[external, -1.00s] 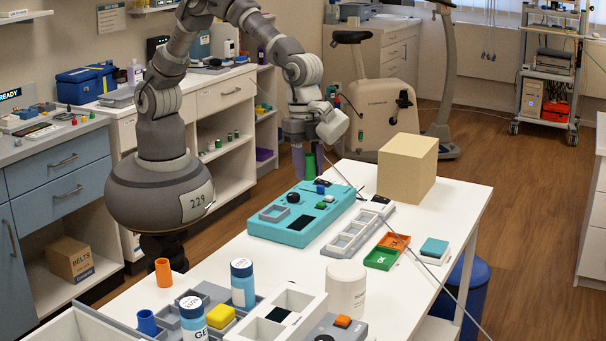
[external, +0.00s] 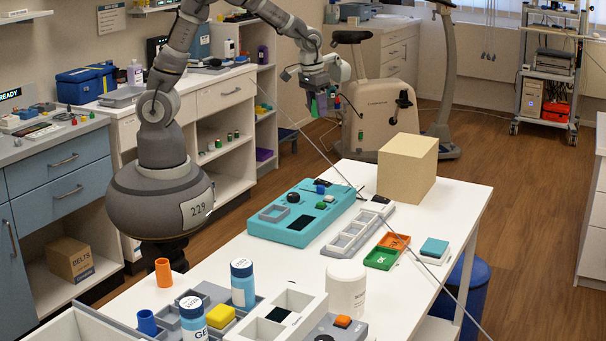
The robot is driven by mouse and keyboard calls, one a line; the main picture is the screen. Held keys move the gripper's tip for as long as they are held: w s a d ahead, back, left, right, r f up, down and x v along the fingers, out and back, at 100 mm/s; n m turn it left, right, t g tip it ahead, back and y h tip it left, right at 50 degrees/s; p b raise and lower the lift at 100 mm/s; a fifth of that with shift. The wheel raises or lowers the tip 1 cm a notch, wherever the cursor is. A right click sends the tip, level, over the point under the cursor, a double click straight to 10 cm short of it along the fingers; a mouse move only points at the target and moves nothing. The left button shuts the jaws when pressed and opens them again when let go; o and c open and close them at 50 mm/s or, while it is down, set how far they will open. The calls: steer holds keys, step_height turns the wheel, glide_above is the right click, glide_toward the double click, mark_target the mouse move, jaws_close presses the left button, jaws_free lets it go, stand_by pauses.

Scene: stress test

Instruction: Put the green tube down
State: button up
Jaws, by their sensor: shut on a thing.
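Nothing visible touches the tube from below.
A teal device box (external: 290,232) and a beige box (external: 407,168) stand on the table. A thin rod (external: 395,232) crosses the view diagonally. The exercise bike (external: 378,110) stands behind.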

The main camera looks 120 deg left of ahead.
steer(key=shift+s+a+f+n, duration=0.25)
steer(key=shift+s+a, duration=0.1)
steer(key=shift+s, duration=0.2)
steer(key=shift+s+a+f+n, duration=0.25)
steer(key=shift+s+a, duration=0.05)
steer(key=shift+s, duration=0.2)
steer(key=f, duration=1.6)
steer(key=shift+w+f, duration=0.2)
steer(key=b, duration=0.4)
glide_above(362, 180)
steer(key=s+d, duration=0.1)
steer(key=shift+s+f, duration=0.2)
steer(key=shift+f, duration=0.85)
steer(key=shift+w+a, duration=0.4)
steer(key=shift+w, duration=0.05)
steer(key=shift+w+a+f+b, duration=0.1)
steer(key=shift+a+f+b, duration=0.05)
steer(key=shift+f+b, duration=0.2)
step_height(362, 180, down, 3)
steer(key=shift+r+b, duration=0.1)
steer(key=shift+b, duration=0.7)
steer(key=shift+r, duration=0.1)
